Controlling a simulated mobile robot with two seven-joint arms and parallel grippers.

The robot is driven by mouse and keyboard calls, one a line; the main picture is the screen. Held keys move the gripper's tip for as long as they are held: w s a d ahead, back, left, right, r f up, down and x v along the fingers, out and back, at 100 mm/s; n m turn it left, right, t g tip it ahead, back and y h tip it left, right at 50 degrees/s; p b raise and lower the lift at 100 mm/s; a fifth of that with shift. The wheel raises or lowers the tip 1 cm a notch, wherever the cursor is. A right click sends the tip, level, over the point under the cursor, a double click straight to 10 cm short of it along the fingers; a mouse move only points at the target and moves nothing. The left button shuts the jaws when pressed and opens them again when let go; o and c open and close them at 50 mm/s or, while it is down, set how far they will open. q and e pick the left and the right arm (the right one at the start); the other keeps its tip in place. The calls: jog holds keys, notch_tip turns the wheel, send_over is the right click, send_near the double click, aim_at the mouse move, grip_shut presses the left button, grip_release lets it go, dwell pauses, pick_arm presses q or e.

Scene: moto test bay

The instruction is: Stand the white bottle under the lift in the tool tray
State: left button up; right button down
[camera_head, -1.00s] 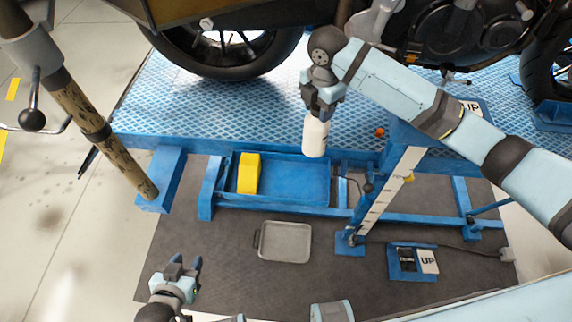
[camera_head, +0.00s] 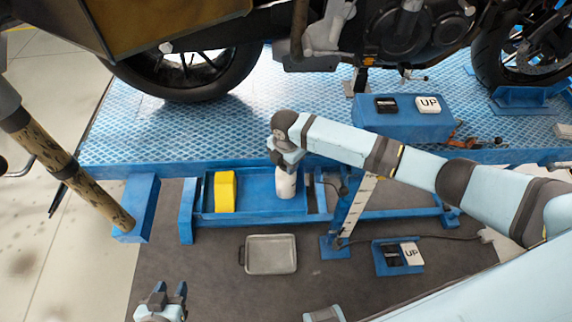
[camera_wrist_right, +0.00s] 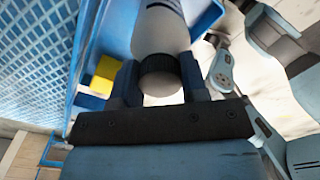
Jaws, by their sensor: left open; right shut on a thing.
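The white bottle (camera_head: 286,185) is upright or nearly so at the right end of the blue tray (camera_head: 255,205) under the lift. My right gripper (camera_head: 287,162) is shut on its dark cap from above. Whether the base touches the tray floor, I cannot tell. In the right wrist view, the bottle (camera_wrist_right: 160,28) with its black cap sits between the fingers of my right gripper (camera_wrist_right: 160,80). My left gripper (camera_head: 172,292) is open and empty, low at the bottom left of the head view, away from the tray.
A yellow block (camera_head: 225,190) stands in the left part of the blue tray. A grey shallow tray (camera_head: 271,269) lies on the dark mat in front. A blue pedal box (camera_head: 390,266) lies to the right. The lift platform (camera_head: 160,135) with the motorcycle is behind.

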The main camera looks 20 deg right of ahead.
jog(key=shift+f, duration=0.8)
jog(key=c, duration=0.6)
grip_release()
jog(key=shift+c, duration=0.2)
